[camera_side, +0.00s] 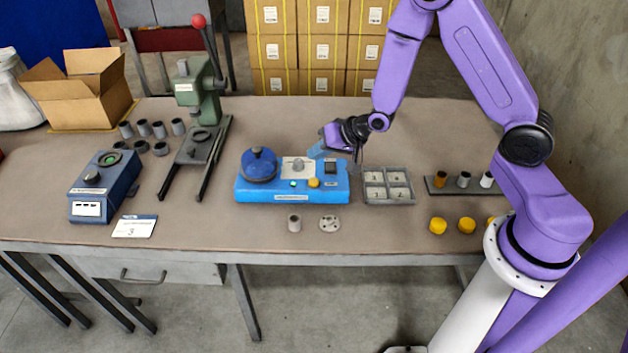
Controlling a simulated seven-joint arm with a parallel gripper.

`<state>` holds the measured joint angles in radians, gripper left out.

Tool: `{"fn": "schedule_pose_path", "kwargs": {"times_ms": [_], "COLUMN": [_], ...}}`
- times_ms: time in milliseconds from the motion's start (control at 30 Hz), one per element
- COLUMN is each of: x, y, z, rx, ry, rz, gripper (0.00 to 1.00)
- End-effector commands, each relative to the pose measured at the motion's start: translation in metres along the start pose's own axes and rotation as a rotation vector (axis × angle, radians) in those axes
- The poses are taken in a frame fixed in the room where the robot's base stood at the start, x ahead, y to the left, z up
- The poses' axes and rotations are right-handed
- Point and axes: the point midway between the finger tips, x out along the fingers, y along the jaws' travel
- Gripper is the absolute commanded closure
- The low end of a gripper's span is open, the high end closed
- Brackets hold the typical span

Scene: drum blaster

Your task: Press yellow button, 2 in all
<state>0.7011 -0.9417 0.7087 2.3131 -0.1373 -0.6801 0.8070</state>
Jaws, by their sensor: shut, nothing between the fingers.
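A blue drum blaster unit (262,190) sits in the middle of the table, with a round blue drum lid (259,165) on its left half. A yellow button (313,183) is on its front right top, beside a small green button (293,184). A grey knob plate (299,168) and a dark switch or display (330,168) are behind them. My gripper (318,151) is shut and empty, above the back right part of the unit. It is behind and above the yellow button and looks apart from it. The yellow button is in full view.
A grey divided tray (388,199) stands just right of the unit. A small rack (462,193) and yellow caps (438,226) are further right. A grey cylinder (294,223) and a disc (329,224) lie in front. A green press (197,92) and a blue device (104,186) stand left.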

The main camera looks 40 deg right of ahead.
Motion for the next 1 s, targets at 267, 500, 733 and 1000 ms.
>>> {"fn": "schedule_pose_path", "kwargs": {"times_ms": [267, 500, 733, 1000], "x": [-0.018, -0.024, -0.023, -0.013], "y": [-0.014, -0.017, -0.017, -0.010], "z": [-0.015, -0.017, -0.017, -0.009], "rx": [0.001, 0.002, 0.002, 0.002], "ry": [0.005, 0.001, 0.001, -0.002], "rz": [-0.003, 0.000, 0.000, 0.001], "gripper": [1.00, 1.00, 1.00, 1.00]}}
